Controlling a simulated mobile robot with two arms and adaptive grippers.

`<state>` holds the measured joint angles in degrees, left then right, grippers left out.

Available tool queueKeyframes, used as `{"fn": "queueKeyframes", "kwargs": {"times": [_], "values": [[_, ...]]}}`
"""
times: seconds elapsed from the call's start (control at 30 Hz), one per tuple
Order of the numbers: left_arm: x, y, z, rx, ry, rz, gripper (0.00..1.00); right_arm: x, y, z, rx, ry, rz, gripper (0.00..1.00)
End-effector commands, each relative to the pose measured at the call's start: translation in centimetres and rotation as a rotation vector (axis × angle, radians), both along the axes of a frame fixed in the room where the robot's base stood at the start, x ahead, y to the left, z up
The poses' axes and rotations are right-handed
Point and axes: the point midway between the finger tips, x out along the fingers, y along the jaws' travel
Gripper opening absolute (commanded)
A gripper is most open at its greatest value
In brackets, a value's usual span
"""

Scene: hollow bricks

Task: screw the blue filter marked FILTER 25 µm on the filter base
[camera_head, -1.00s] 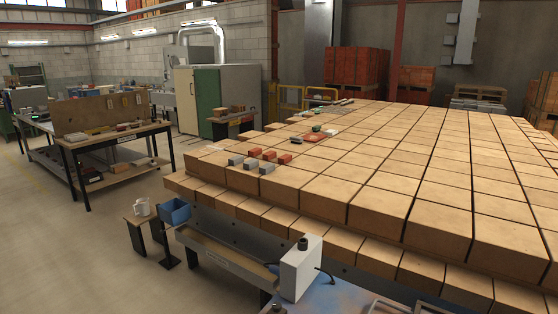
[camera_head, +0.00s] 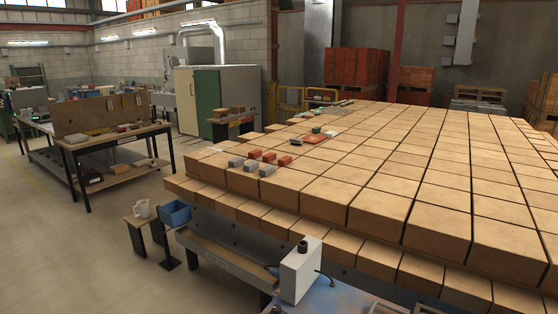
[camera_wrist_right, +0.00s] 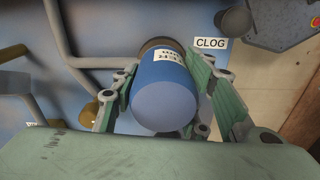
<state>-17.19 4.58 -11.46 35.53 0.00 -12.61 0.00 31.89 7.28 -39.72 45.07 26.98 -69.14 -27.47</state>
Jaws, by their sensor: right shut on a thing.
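The blue filter (camera_wrist_right: 163,98) is in the right wrist view, its round blue end towards the camera. A white label with dark print, partly cut off from sight, shows on its side near the far end. My right gripper (camera_wrist_right: 162,82) is shut on the filter, with one green-padded finger on each side. A dark brownish ring (camera_wrist_right: 160,43), apparently the filter base, shows behind the far end of the filter. The filter is in line with it, but I cannot tell whether the threads engage. My left gripper is in neither view.
A CLOG label (camera_wrist_right: 211,43) is on the blue panel (camera_wrist_right: 110,20) beside the filter. Pipes run left of it, and a grey box (camera_wrist_right: 268,22) is at upper right. In the head view, a white box (camera_head: 300,270) stands before the brick stack (camera_head: 400,180).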

Motion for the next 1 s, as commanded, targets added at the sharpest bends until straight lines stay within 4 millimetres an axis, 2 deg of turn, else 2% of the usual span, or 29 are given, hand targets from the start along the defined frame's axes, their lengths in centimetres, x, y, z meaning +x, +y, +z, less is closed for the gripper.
{"fn": "queueKeyframes", "kwargs": {"times": [0.03,0.13,0.43,0.47,0.7,1.0], "values": [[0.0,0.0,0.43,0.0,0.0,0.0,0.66,-0.01,-0.81,0.14,-0.014,0.002,-0.051,0.0],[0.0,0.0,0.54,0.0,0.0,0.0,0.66,-0.01,-0.85,0.03,-0.014,0.0,-0.119,0.0],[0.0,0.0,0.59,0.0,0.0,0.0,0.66,0.02,-0.85,0.02,-0.016,-0.001,-0.145,0.0],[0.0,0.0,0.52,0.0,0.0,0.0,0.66,0.03,-0.86,-0.04,-0.016,-0.001,-0.141,0.44],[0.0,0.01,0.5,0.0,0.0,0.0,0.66,0.01,-0.65,-0.03,-0.011,-0.001,-0.139,0.63],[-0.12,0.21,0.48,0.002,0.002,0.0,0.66,-0.04,-0.33,0.0,-0.007,0.0,-0.137,0.63]]}}
